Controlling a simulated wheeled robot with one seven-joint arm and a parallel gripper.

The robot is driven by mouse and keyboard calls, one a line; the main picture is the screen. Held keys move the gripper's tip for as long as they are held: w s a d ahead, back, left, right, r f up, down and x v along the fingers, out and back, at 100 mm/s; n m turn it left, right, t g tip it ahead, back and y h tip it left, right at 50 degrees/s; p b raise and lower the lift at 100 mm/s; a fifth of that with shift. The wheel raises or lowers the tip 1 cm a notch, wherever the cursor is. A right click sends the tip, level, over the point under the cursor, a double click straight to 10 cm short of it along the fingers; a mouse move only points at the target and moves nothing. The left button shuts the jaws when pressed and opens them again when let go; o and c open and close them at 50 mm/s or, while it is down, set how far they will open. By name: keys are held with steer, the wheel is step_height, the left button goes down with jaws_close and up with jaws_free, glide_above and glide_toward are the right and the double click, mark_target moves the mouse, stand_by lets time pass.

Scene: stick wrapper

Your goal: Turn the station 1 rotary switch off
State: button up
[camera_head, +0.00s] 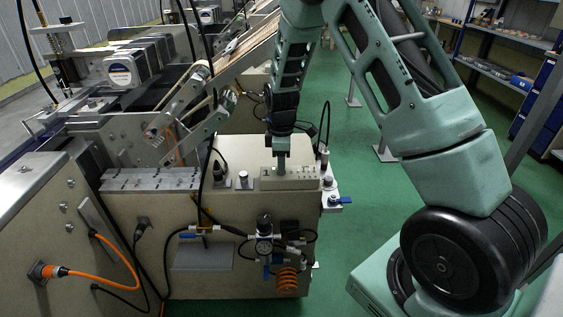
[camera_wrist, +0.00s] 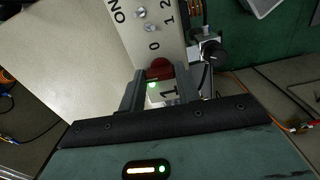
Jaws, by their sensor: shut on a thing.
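The pale control box (camera_head: 300,183) with a "1" on its face stands on top of the beige machine cabinet. In the wrist view its sloping panel (camera_wrist: 140,45) shows "ON", "0", "1" and "2" markings. A red rotary switch (camera_wrist: 160,68) sits on the panel near the "0", with a lit green spot just below it. My gripper (camera_wrist: 159,82) has one finger on each side of the red switch and is shut on it. In the head view my gripper (camera_head: 281,163) reaches down onto the box, and the switch is hidden there. The switch's exact pointing direction is not clear.
A black knob (camera_head: 243,180) stands left of the box on the cabinet top. Valve fittings with a blue handle (camera_head: 342,200) are at the cabinet's right edge. A conveyor machine (camera_head: 120,75) fills the left. Green floor (camera_head: 350,150) is open to the right.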

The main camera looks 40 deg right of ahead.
steer(key=m+p, duration=0.1)
steer(key=m, duration=0.2)
steer(key=shift+r+m, duration=0.1)
steer(key=shift+m, duration=0.2)
steer(key=m+p, duration=0.1)
steer(key=m, duration=0.3)
steer(key=shift+m, duration=0.3)
steer(key=m+p, duration=0.1)
steer(key=m, duration=0.3)
steer(key=shift+m+p, duration=0.4)
steer(key=shift+m, duration=1.6)
steer(key=o, duration=1)
step_height(320, 180, up, 17)
steer(key=shift+r+b, duration=0.15)
steer(key=shift+b, duration=0.4)
